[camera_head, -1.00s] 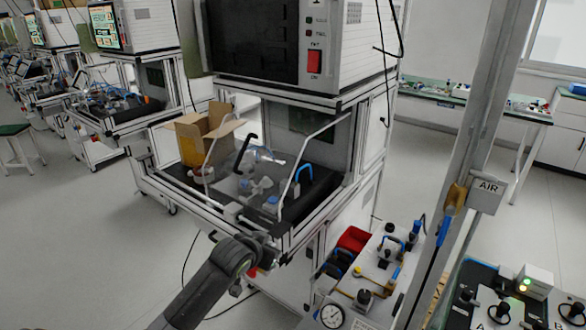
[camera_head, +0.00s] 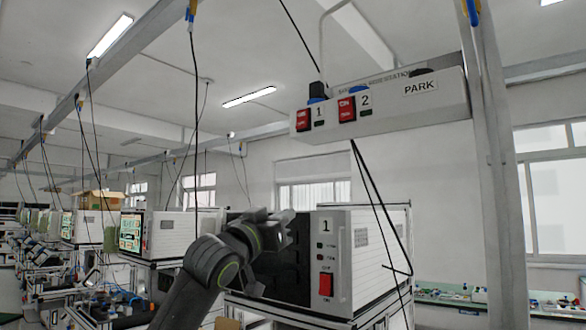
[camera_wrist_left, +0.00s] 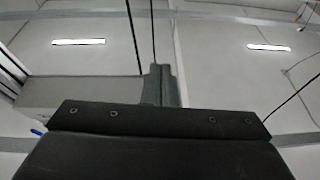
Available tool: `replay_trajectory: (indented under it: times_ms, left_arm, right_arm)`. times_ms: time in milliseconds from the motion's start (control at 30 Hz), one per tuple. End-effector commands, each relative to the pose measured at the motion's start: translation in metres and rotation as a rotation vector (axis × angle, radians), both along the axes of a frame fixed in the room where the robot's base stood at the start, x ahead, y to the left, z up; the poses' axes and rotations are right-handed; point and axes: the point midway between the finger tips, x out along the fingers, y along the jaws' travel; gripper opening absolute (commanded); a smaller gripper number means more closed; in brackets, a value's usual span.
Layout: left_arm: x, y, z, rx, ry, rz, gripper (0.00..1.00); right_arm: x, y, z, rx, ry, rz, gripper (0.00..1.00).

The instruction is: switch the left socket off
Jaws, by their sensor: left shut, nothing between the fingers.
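A white socket box (camera_head: 430,101) hangs overhead at the upper right of the head view. Its left socket, marked 1, has a red rocker switch (camera_head: 303,120) and a black plug (camera_head: 318,90) above it. The socket marked 2 has a similar red switch (camera_head: 347,109). I cannot tell for sure which way the left rocker is set. My left gripper (camera_head: 286,216) is below and left of the box, apart from it. In the left wrist view its fingers (camera_wrist_left: 160,84) are shut and empty, pointing up toward the ceiling. My right gripper is not in view.
A white test cabinet (camera_head: 340,262) marked 1, with its own red switch (camera_head: 325,285), stands behind my left arm. Black cables (camera_head: 370,190) hang below the socket box. A grey post (camera_head: 497,180) stands at the right. Air between gripper and box looks clear.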

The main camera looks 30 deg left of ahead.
Motion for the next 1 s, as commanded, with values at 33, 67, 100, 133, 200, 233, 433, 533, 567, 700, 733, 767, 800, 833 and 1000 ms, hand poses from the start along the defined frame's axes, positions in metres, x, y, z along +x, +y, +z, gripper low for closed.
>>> replay_trajectory:
  times_ms: [33, 67, 100, 133, 200, 233, 433, 533, 567, 700, 733, 767, 800, 833, 1000]
  left_arm:
    - [-0.018, 0.001, 0.03, -0.004, -0.055, -0.006, 0.0]
    - [-0.027, 0.002, 0.045, -0.009, -0.08, -0.012, 0.0]
    - [-0.04, 0.003, 0.062, -0.014, -0.113, -0.017, 0.0]
    - [-0.049, 0.003, 0.074, -0.018, -0.137, -0.022, 0.0]
    - [-0.068, 0.004, 0.098, -0.027, -0.182, -0.034, 0.0]
    - [-0.075, 0.005, 0.107, -0.03, -0.199, -0.037, 0.0]
    - [-0.104, 0.006, 0.137, -0.043, -0.264, -0.054, 0.0]
    - [-0.108, 0.006, 0.14, -0.044, -0.271, -0.057, 0.0]
    - [-0.108, 0.006, 0.141, -0.044, -0.271, -0.057, 0.0]
    - [-0.107, 0.006, 0.14, -0.044, -0.27, -0.057, 0.0]
    - [-0.107, 0.006, 0.14, -0.043, -0.27, -0.057, 0.0]
    - [-0.107, 0.006, 0.14, -0.043, -0.27, -0.057, 0.0]
    - [-0.107, 0.006, 0.14, -0.043, -0.269, -0.057, 0.0]
    - [-0.107, 0.006, 0.141, -0.043, -0.269, -0.057, 0.0]
    - [-0.097, 0.005, 0.15, -0.046, -0.268, -0.059, 0.0]
  right_arm:
    - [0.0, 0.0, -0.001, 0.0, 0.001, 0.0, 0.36]
    - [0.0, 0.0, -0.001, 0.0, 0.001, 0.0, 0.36]
    - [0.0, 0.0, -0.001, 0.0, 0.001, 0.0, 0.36]
    - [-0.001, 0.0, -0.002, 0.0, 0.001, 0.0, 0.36]
    - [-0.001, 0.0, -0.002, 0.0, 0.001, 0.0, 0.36]
    - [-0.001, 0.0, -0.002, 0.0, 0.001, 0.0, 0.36]
    - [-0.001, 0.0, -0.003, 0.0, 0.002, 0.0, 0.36]
    - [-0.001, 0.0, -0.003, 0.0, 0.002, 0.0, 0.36]
    - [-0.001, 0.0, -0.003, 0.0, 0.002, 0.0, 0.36]
    - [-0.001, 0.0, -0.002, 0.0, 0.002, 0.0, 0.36]
    - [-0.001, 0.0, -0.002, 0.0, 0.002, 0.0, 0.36]
    - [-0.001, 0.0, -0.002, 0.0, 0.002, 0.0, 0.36]
    - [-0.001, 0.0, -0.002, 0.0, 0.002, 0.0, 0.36]
    - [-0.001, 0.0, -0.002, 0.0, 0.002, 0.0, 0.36]
    - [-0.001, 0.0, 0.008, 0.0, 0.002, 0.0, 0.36]
